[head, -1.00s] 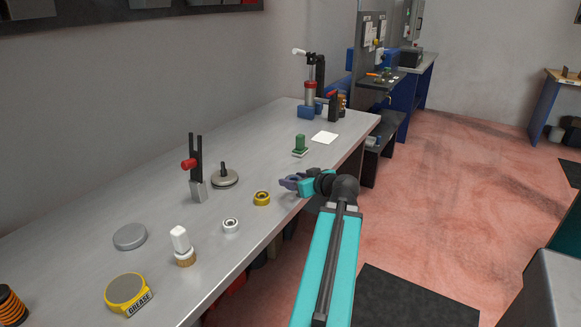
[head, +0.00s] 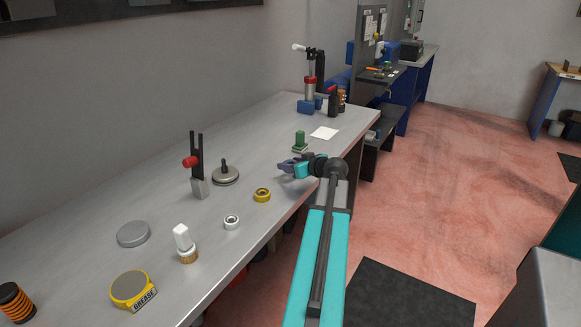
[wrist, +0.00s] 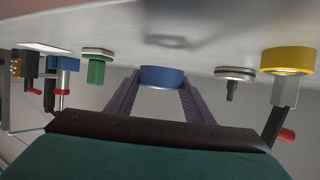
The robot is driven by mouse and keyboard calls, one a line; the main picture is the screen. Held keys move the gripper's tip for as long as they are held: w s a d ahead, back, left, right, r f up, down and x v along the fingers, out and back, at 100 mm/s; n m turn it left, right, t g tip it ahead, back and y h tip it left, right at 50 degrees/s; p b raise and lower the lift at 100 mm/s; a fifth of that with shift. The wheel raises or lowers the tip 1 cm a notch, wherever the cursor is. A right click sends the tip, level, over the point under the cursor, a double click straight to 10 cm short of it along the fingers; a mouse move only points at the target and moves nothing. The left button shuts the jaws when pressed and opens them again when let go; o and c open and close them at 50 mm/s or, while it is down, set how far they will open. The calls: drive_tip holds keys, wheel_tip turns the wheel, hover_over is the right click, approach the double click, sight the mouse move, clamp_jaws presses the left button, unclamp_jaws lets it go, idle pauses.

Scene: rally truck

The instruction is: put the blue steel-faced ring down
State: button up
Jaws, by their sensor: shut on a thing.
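The blue ring (wrist: 162,77) is held between the two purple fingers of my gripper (wrist: 160,84) in the wrist view. A dark shadow or reflection shows on the bench surface apart from it, so the ring seems to be a little off the top. In the head view my gripper (head: 287,167) is over the front part of the grey bench (head: 110,206), between a green part and a yellow ring. The blue ring cannot be made out clearly there, and its steel face is not visible.
The green part (head: 299,142) stands just behind my gripper, with a white sheet (head: 325,133) farther back. Bare bench lies left of my gripper.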

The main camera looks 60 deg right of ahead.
sight(293, 160)
drive_tip(key=shift+w+d+f+p, duration=0.1)
drive_tip(key=shift+w+d+p, duration=0.1)
drive_tip(key=shift+w+d, duration=0.45)
drive_tip(key=shift+w+d+f+p, duration=0.15)
drive_tip(key=shift+w+d, duration=0.25)
drive_tip(key=shift+d, duration=0.3)
drive_tip(key=shift+r, duration=0.1)
drive_tip(key=shift+f+p, duration=0.5)
drive_tip(key=shift+f, duration=1.25)
drive_tip(key=shift+f+b, duration=0.2)
drive_tip(key=shift+b, duration=0.1)
drive_tip(key=o, duration=1.5)
drive_tip(key=shift+r+p, duration=0.3)
drive_tip(key=shift+p, duration=0.1)
